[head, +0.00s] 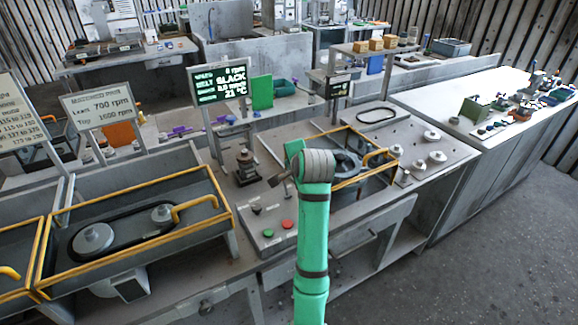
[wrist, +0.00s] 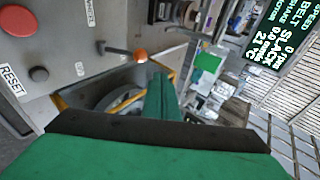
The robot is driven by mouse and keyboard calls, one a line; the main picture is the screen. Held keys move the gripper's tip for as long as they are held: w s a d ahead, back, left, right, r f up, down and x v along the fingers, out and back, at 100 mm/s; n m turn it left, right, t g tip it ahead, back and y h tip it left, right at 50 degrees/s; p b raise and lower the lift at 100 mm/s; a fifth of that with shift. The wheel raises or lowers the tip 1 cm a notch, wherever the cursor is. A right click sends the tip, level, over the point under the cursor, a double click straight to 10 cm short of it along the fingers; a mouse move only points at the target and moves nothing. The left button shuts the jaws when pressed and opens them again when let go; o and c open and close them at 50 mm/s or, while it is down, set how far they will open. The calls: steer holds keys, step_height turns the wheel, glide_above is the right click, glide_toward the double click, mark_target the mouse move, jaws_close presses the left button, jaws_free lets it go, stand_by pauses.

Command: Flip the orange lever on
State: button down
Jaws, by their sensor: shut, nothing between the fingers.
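The orange lever (wrist: 140,55) shows in the wrist view as a thin grey rod with an orange ball tip, lying sideways across a grey panel with small white labels. Its ball is at the right end of the rod. My gripper (wrist: 160,88) is shut and empty, its green fingers just below the ball in that picture; I cannot tell whether they touch it. In the head view my green gripper (head: 293,150) is over the bench by the yellow-framed housing, and I cannot make out the lever there, as my arm covers part of that area.
A red button (head: 288,224) and a green button (head: 268,233) sit on the bench front. A display (head: 220,84) reads 0 rpm and belt slack. A yellow-framed housing (head: 345,130) stands beside my arm, and a dark stacked fixture (head: 246,168) stands left of it.

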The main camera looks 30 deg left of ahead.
steer(key=s+d+r, duration=0.2)
steer(key=d+r, duration=0.1)
steer(key=r, duration=0.9)
steer(key=shift+d, duration=0.1)
steer(key=shift+f, duration=0.1)
